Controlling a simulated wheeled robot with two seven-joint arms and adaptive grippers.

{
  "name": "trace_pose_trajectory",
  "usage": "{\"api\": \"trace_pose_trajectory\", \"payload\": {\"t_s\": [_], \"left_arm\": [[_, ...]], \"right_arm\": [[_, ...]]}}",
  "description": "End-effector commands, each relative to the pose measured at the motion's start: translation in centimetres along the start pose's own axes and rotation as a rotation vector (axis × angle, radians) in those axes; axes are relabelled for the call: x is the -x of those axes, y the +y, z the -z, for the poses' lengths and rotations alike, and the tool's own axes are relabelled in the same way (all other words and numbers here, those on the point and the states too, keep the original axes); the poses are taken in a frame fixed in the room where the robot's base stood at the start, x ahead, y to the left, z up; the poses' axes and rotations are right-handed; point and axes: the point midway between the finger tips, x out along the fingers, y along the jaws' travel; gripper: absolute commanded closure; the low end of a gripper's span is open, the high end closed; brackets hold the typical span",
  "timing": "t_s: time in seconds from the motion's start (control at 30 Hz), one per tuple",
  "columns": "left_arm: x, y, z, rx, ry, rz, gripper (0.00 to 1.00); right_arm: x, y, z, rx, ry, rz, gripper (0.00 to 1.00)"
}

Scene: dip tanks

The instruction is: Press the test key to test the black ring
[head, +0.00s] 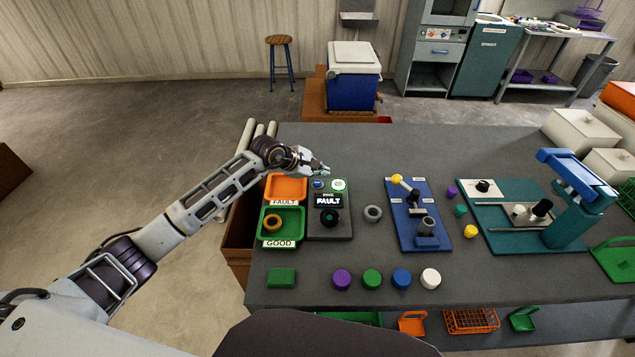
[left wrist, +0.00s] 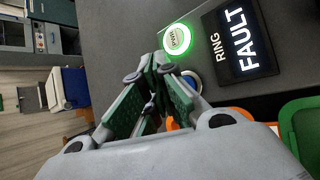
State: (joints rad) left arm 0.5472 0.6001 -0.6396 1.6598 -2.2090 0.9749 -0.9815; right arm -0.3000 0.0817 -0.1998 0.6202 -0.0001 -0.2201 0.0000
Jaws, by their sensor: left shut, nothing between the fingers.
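The dark test station (head: 343,231) stands on the table with a lit display (head: 328,200) reading "RING FAULT". The black ring (head: 329,217) sits on the station below the display. At its top edge are a small blue key (head: 318,184) and a green-lit round button (head: 339,185). In the left wrist view the glowing button (left wrist: 177,39) and the display (left wrist: 238,40) show clearly; a pale-rimmed key (left wrist: 193,80) is partly hidden behind the fingers. My left gripper (head: 325,171) is shut and empty, just above the station's back edge by the blue key. Contact cannot be told.
An orange FAULT tray (head: 287,201) and a green GOOD tray (head: 294,236) holding a yellow ring (head: 273,222) lie left of the station. A grey ring (head: 373,213) lies to its right, before a blue fixture (head: 410,241). Several coloured caps line the front.

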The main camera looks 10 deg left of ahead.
Motion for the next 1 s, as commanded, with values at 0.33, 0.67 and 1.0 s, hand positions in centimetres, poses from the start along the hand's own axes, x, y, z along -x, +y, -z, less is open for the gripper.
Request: {"api": "trace_pose_trajectory", "payload": {"t_s": [0.33, 0.67, 1.0], "left_arm": [[1.6, 1.1, -1.1, 0.0, 0.001, 0.0, 1.0], [2.3, 1.7, -1.7, 0.0, 0.0, 0.0, 1.0], [2.3, 1.6, -1.7, 0.001, 0.0, 0.001, 1.0]], "right_arm": [[1.1, -0.1, 0.1, 0.0, 0.0, 0.001, 0.6], [1.4, -0.3, 0.2, -0.001, 0.001, 0.003, 0.6], [1.4, -0.3, 0.2, -0.001, 0.001, 0.003, 0.6]]}}
